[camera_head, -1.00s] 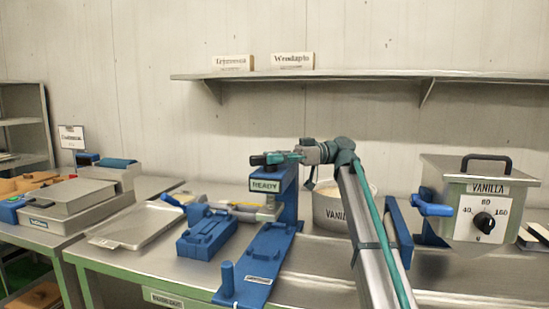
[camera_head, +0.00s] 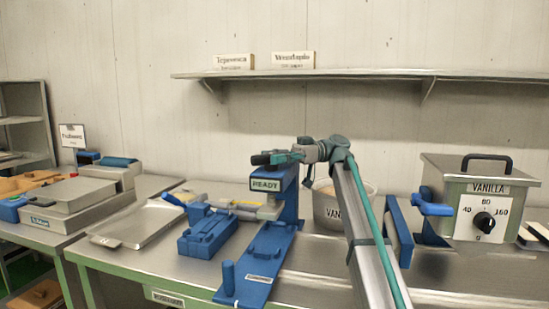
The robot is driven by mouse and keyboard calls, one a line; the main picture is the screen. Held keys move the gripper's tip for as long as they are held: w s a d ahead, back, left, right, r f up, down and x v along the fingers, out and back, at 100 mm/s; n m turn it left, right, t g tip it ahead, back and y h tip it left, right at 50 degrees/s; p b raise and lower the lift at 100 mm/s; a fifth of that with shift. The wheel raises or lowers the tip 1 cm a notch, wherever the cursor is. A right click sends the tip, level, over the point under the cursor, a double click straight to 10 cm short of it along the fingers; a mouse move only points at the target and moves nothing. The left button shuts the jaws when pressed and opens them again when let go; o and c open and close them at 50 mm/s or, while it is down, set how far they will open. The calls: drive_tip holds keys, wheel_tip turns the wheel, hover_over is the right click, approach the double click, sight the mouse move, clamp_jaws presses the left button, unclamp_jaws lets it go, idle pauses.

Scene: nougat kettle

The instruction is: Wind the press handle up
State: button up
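The blue press (camera_head: 288,205) stands mid-table, with a READY label (camera_head: 265,185) near its top and a long blue base (camera_head: 262,262) reaching toward me. A dark handle end (camera_head: 259,159) sticks out left at the press top. My gripper (camera_head: 284,157) is at the press top, beside this handle end. The fingers are small and overlap the handle, so I cannot tell whether they are closed on it. A grey block (camera_head: 270,211) sits under the press head. My arm hides part of the area right of the press.
A blue mould-like block (camera_head: 207,237) and a metal tray (camera_head: 138,223) lie left of the press. A VANILLA pot (camera_head: 328,211) stands behind my arm. A metal VANILLA box with a dial (camera_head: 478,195) stands at right. A shelf (camera_head: 370,75) runs along the wall.

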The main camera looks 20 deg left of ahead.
wheel_tip(320, 180, up, 10)
drive_tip(key=shift+w+f, duration=0.1)
drive_tip(key=shift+f, duration=0.1)
drive_tip(key=shift+r, duration=0.25)
idle(0.3)
